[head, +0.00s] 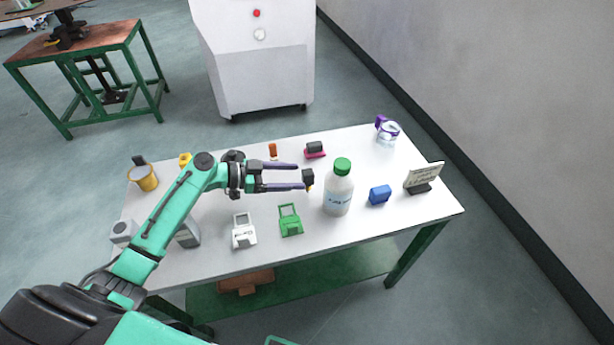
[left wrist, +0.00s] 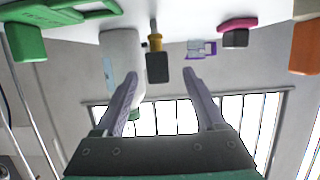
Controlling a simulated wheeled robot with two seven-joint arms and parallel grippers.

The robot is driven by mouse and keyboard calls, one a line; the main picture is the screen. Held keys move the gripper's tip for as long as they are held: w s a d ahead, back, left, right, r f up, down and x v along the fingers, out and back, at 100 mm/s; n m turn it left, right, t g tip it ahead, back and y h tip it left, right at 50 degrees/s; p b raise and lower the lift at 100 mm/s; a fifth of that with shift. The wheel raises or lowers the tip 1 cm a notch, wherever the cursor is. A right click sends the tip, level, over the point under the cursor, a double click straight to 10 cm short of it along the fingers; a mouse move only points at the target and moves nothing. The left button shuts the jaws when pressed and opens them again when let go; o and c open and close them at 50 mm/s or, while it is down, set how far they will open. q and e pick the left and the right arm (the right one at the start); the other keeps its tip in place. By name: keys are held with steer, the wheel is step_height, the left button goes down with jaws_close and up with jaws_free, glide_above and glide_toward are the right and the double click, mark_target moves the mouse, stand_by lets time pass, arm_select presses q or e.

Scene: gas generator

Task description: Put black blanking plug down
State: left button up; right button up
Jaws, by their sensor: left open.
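The black blanking plug (head: 308,176) is by the middle of the white table (head: 270,245), left of the bottle. Its black block is on top, with a yellow part below; it also shows in the left wrist view (left wrist: 157,68), where the picture is upside down. A thin stem runs from the yellow part towards the table. My left gripper (head: 299,178) is open, with its two long fingers pointing right. The plug stands just at or past the fingertips, in line with the gap. I cannot tell whether a finger touches it. My right gripper is out of view.
A green-capped bottle (head: 339,190) stands close right of the plug. A green padlock-like piece (head: 290,221) and a white one (head: 243,232) lie in front. A blue block (head: 379,195), a sign (head: 423,178), a purple-handled item (head: 388,133) and a pink-based piece (head: 315,150) stand around.

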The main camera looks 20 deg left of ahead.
mark_target(308, 177)
arm_select(q)
steer(key=p+x, duration=0.1)
steer(key=x, duration=0.4)
steer(key=shift+s+f, duration=0.1)
steer(key=shift+s, duration=0.05)
steer(key=shift+a, duration=0.1)
jaws_close()
